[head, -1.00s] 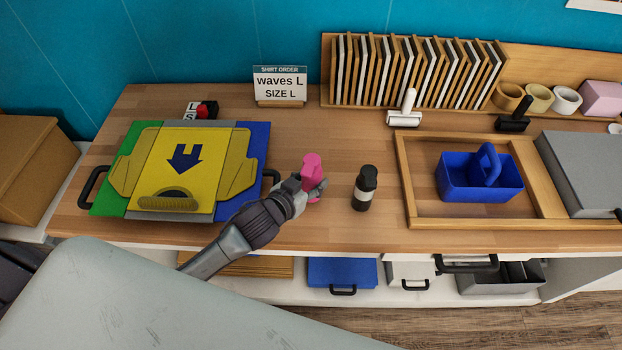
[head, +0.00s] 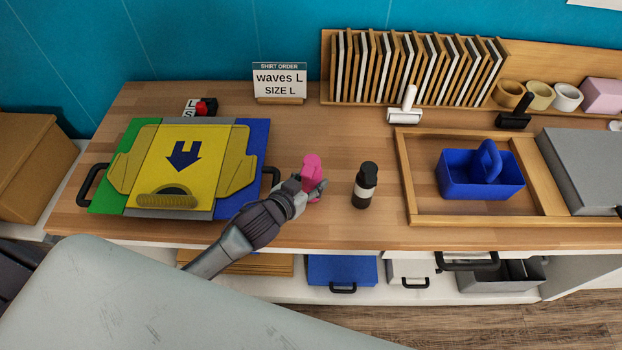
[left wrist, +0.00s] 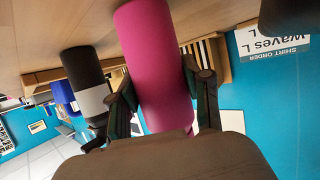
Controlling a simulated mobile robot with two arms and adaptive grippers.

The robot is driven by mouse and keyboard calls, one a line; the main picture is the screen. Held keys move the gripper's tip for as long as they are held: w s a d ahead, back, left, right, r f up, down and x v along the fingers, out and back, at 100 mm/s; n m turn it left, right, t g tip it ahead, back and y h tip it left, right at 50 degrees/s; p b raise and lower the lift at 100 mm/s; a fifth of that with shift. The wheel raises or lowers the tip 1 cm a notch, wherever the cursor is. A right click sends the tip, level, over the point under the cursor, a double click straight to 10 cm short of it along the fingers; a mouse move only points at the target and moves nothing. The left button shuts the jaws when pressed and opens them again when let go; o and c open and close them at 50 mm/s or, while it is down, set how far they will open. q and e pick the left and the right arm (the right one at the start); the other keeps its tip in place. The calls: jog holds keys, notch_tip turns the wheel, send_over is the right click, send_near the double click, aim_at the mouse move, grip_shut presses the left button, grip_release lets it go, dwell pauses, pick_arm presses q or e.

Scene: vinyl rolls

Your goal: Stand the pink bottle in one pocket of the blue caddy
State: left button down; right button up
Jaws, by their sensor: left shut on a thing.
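The pink bottle (head: 311,168) stands upright on the wooden table, left of a black bottle with a pale band (head: 365,186). My left gripper (head: 312,188) is shut on the pink bottle. The left wrist view shows the pink bottle (left wrist: 158,65) upside down in the picture, between the two fingers (left wrist: 163,105). The bottle's lower part is partly hidden by the gripper in the head view. The blue caddy (head: 460,187) with a raised handle sits inside a wooden frame on the right, and its pockets look empty. My right gripper is not in view.
The black bottle also shows in the left wrist view (left wrist: 88,90), close beside the pink one. A wooden frame (head: 408,190) borders the caddy. A yellow, green and blue folding board (head: 150,165) lies at left. A white roller (head: 404,108) lies behind.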

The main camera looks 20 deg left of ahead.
aim_at(306, 189)
pick_arm(q)
grip_release()
dwell(0.5)
dwell(0.3)
jog(key=shift+s, duration=0.1)
jog(key=shift+s+a+p, duration=0.25)
jog(key=shift+s, duration=0.5)
jog(key=shift+s+a+p, duration=0.2)
jog(key=shift+s, duration=0.5)
jog(key=shift+s+a+f+p, duration=0.1)
jog(key=shift+s+a+p, duration=0.15)
jog(key=shift+s, duration=0.7)
jog(key=shift+s+a+r+p, duration=0.1)
jog(key=shift+s+a+p, duration=0.15)
jog(key=shift+s, duration=0.7)
jog(key=shift+s+a+f+p, duration=0.15)
jog(key=shift+s+a, duration=0.1)
jog(key=shift+s, duration=0.7)
